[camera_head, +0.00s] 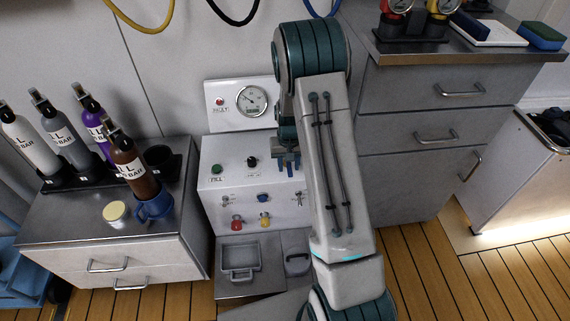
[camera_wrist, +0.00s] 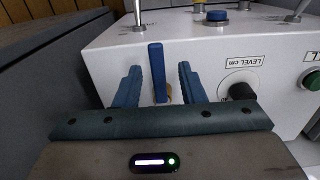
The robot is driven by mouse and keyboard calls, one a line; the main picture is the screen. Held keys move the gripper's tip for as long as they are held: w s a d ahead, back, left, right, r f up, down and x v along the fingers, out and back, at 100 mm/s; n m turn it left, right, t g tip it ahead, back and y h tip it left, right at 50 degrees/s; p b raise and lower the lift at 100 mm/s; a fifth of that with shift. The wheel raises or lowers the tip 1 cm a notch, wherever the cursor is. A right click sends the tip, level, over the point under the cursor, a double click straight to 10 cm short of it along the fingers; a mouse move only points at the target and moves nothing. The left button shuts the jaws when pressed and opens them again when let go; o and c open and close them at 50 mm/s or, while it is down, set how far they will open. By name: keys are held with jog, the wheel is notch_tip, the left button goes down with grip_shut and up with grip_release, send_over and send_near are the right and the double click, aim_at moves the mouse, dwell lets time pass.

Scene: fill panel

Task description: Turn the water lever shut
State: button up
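A blue lever (camera_wrist: 157,70) with a brass-coloured base stands out from the white fill panel (camera_wrist: 125,48); I take it as the water lever. It looks upright in the wrist view. My gripper (camera_wrist: 159,80) is open, with one blue finger on each side of the lever. Gaps show between the lever and both fingers, so it is not clamped. In the head view my gripper (camera_head: 287,166) is at the right part of the panel (camera_head: 215,180), where my arm and fingers largely hide the lever.
A black level knob (camera_wrist: 242,92) and a green button (camera_wrist: 312,81) sit right of the lever in the wrist view. A blue knob (camera_head: 263,197), red fitting (camera_head: 237,223) and yellow fitting (camera_head: 264,221) are lower on the panel. A gauge (camera_head: 252,101) is above. Cabinets flank both sides.

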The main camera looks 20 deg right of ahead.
notch_tip(320, 180, up, 14)
jog(key=p, duration=0.3)
jog(key=shift+f+p, duration=0.15)
jog(key=shift+p, duration=0.25)
notch_tip(320, 180, up, 10)
jog(key=p, duration=0.5)
send_over(289, 168)
jog(key=s+a, duration=0.2)
jog(key=s, duration=0.1)
jog(key=s+a+r+n+t+p, duration=0.1)
jog(key=s+r+p, duration=0.2)
jog(key=r, duration=0.3)
jog(key=s+a+r+p, duration=0.1)
jog(key=s+r+p, duration=0.25)
jog(key=r, duration=0.25)
jog(key=s+a+r+n+t+p, duration=0.1)
jog(key=s+a+r+p, duration=0.1)
jog(key=s+r+p, duration=1)
jog(key=s+r, duration=0.4)
jog(key=shift+s+a+r+t, duration=0.15)
jog(key=shift+a+r+t, duration=0.25)
